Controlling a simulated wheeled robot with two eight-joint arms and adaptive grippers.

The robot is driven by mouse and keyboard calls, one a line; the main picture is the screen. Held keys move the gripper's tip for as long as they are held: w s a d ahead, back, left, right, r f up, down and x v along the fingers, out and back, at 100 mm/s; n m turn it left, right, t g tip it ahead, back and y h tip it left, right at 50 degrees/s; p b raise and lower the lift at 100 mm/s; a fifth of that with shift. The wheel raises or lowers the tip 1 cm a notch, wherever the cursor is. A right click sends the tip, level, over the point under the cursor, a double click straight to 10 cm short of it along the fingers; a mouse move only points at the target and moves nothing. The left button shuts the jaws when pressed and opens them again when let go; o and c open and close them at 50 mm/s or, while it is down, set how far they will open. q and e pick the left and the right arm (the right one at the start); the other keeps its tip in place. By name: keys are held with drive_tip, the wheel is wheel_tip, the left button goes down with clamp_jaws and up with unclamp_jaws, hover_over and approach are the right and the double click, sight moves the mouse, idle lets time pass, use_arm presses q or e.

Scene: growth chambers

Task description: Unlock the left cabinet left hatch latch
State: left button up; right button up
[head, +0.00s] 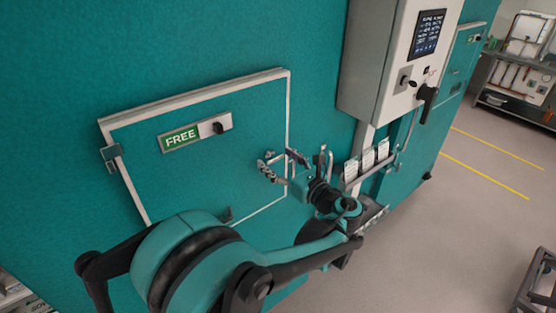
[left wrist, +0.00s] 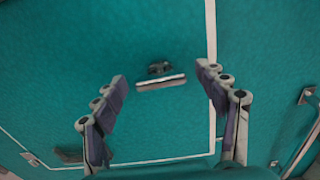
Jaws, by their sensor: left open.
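The teal hatch (head: 235,165) has a white frame and a green FREE sign (head: 180,138) with a dark knob (head: 217,127) beside it. My left gripper (head: 278,164) is open in front of the hatch near its right edge. In the left wrist view, a small metal latch handle (left wrist: 161,83) lies level on the teal panel, just left of the white frame line. It shows beyond and between the spread fingers of my left gripper (left wrist: 165,85), with no visible contact. In the head view the fingers crowd that spot. My right gripper is not in view.
A grey control box (head: 372,70) with a screen and black handle juts out to the right. Below it are a metal rail and white tags (head: 367,161). A metal bracket (head: 112,155) sits at the hatch's left edge. Open floor (head: 450,220) lies to the right.

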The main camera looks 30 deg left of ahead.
use_arm(q)
drive_tip(key=c, duration=1.2)
drive_tip(key=shift+o, duration=0.2)
drive_tip(key=shift+n, duration=0.3)
drive_tip(key=n+b, duration=0.1)
drive_tip(key=n, duration=0.2)
drive_tip(key=shift+n, duration=0.4)
drive_tip(key=n+b, duration=0.1)
drive_tip(key=n, duration=0.3)
drive_tip(key=shift+s+f+n, duration=0.1)
drive_tip(key=shift+n, duration=0.2)
drive_tip(key=n+b, duration=0.1)
drive_tip(key=n, duration=0.3)
drive_tip(key=shift+n, duration=0.3)
drive_tip(key=n, duration=0.4)
drive_tip(key=shift+b, duration=0.3)
drive_tip(key=shift+f, duration=0.1)
